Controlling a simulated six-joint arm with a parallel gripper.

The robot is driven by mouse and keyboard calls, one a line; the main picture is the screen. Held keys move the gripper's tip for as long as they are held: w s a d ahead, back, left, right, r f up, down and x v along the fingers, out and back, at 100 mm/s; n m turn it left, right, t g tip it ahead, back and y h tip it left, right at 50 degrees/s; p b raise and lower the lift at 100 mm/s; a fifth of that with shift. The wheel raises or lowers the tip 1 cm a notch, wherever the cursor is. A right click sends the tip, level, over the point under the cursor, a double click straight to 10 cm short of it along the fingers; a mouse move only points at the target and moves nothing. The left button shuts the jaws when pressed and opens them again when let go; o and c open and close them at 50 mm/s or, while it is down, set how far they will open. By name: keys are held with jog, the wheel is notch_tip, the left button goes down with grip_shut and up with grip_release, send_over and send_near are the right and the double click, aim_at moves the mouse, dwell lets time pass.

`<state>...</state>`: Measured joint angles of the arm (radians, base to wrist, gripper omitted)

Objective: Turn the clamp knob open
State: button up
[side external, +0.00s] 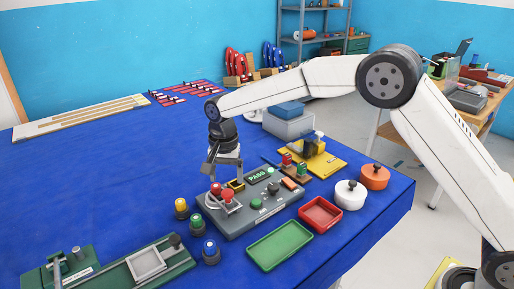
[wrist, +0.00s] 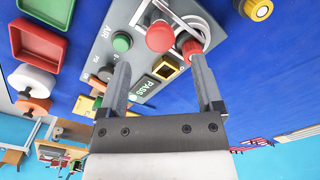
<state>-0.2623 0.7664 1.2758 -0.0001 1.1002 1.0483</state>
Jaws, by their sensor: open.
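A grey control panel (side external: 247,217) lies on the blue table; it also shows in the wrist view (wrist: 97,60). On it are two red knobs (side external: 216,188) (side external: 227,196), a green button (side external: 256,203), a yellow-framed square (side external: 236,184) and a lit PASS display (side external: 257,176). In the wrist view the larger red knob (wrist: 160,37) and smaller one (wrist: 190,48) lie beyond the fingertips, beside a looped pale cable or rod. I cannot tell which part is the clamp knob. My gripper (side external: 225,172) is open and empty above the panel; its fingers (wrist: 160,68) point down at it.
A green tray (side external: 280,245), red tray (side external: 320,214), white pot (side external: 350,195) and orange pot (side external: 374,177) stand right. A green fixture (side external: 120,272) is front left. The table's middle left is clear.

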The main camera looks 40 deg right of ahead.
aim_at(227, 192)
jog(key=shift+f, duration=2.5)
grip_shut()
